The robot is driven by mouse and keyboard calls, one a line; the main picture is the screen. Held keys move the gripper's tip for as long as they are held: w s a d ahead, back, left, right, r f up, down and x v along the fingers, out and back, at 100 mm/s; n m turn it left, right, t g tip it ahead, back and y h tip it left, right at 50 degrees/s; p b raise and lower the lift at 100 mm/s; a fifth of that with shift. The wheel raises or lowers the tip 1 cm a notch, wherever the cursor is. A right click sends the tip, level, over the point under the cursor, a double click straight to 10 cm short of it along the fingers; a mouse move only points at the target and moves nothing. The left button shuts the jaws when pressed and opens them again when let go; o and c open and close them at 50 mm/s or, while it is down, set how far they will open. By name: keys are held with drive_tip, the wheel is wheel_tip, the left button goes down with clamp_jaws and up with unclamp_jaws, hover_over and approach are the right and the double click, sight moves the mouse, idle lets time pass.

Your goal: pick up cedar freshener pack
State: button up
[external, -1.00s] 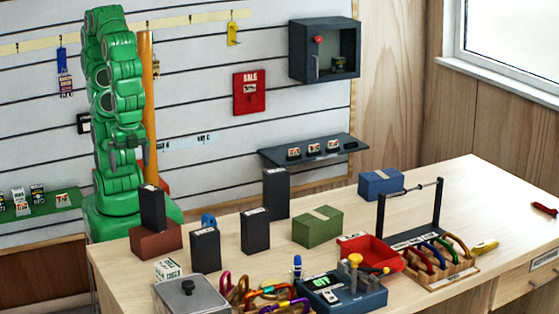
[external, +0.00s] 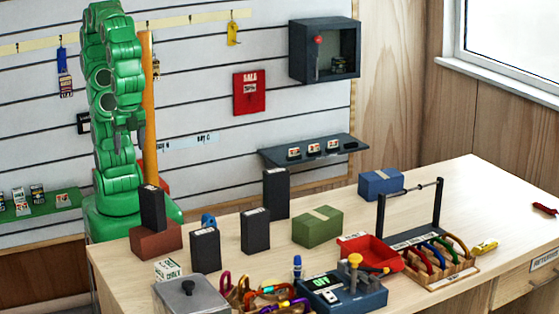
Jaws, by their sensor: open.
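I cannot tell which item is the cedar freshener pack, as labels are too small to read. Small labelled packs stand on the green shelf (external: 40,207) at the far left, and similar small packs (external: 313,148) sit on the dark wall shelf (external: 350,144). My green arm stands folded upright behind the table's left end, in front of the slatted wall. My gripper (external: 146,139) is near the orange post, open, with nothing visible in it. It is apart from the packs on both shelves.
The wooden table (external: 470,200) holds several dark boxes (external: 255,231), a green box (external: 317,227), a blue box (external: 380,184), a red tray (external: 370,252), a carabiner rack (external: 440,262) and a grey tin (external: 190,297). Its right side is mostly clear.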

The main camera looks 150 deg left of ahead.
drive_tip(key=w+a+r+n+y, duration=0.4)
drive_tip(key=w+a+n, duration=0.35)
drive_tip(key=w, duration=0.45)
drive_tip(key=n+y, duration=0.9)
drive_tip(key=n, duration=0.2)
hover_over(198, 233)
drive_tip(key=d, duration=0.6)
wheel_tip(198, 233, down, 4)
drive_tip(key=shift+t+y, duration=0.3)
drive_tip(key=f, duration=0.9)
drive_tip(key=shift+w+a+f, duration=0.1)
drive_tip(key=shift+a+f, duration=0.05)
drive_tip(key=shift+a, duration=0.05)
drive_tip(key=shift+w+x, duration=0.15)
drive_tip(key=shift+x, duration=1.8)
drive_tip(key=shift+w+x, duration=0.15)
drive_tip(key=shift+x, duration=1.8)
drive_tip(key=shift+s, duration=0.15)
clamp_jaws()
